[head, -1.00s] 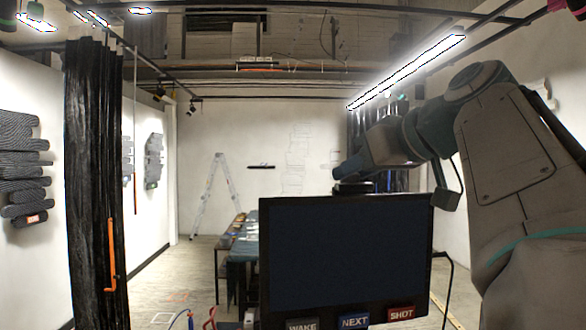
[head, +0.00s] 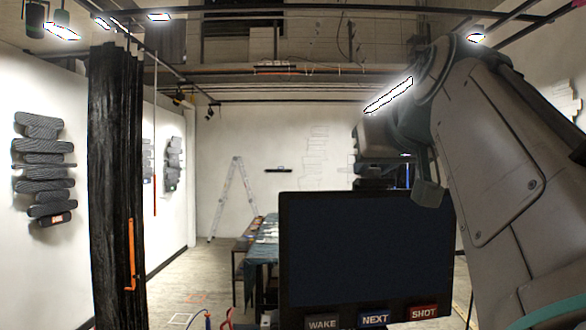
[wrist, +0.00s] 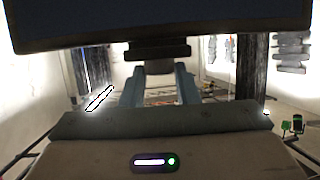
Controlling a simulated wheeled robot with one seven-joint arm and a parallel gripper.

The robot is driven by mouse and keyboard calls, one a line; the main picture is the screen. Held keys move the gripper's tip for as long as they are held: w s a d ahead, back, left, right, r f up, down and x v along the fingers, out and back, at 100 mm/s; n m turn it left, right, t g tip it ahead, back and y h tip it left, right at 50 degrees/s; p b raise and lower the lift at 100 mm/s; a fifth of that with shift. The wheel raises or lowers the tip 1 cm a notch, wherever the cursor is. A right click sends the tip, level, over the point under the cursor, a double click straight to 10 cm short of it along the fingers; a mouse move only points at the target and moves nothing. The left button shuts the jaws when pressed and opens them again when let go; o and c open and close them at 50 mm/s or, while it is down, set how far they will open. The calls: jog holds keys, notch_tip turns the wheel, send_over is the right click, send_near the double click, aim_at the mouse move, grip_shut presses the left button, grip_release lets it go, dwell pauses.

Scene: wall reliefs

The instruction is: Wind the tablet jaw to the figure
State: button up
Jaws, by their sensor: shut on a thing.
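The tablet (head: 367,250) has a dark blank screen in a black frame, with WAKE, NEXT and SHOT buttons along its bottom. It stands in the near middle of the head view, and its dark edge (wrist: 160,25) crosses the top of the wrist view. The tablet jaw (wrist: 158,49) looks like the black block at that edge. My gripper (wrist: 158,70) has its two blue-grey fingers either side of a small part at this block and is shut on it. In the head view the fingers are mostly hidden behind my arm and the tablet. I cannot make out a figure or scale.
A black curtain (head: 117,190) with an orange handle (head: 131,255) hangs at the left. Grey wall reliefs (head: 43,165) are on the left wall. A long table (head: 262,250) and a ladder (head: 232,195) stand behind the tablet. Open floor lies between curtain and table.

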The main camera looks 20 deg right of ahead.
jog(key=m+h, duration=0.2)
jog(key=m+g+h+p, duration=0.1)
jog(key=h, duration=0.1)
jog(key=shift+a+r, duration=0.1)
jog(key=shift+a, duration=0.15)
jog(key=shift+w+a+m+g+h+p, duration=0.1)
jog(key=shift+m+g+h+p, duration=0.25)
jog(key=shift+m+h, duration=0.3)
jog(key=shift+w+a+m+g+h+p, duration=0.15)
jog(key=shift+m+g+h, duration=0.35)
jog(key=shift+m, duration=0.25)
jog(key=o, duration=0.7)
notch_tip(320, 180, up, 4)
jog(key=shift+f+p, duration=0.15)
jog(key=shift+p, duration=0.2)
jog(key=s+d+r, duration=0.7)
jog(key=s+d, duration=0.1)
jog(key=shift+s, duration=0.25)
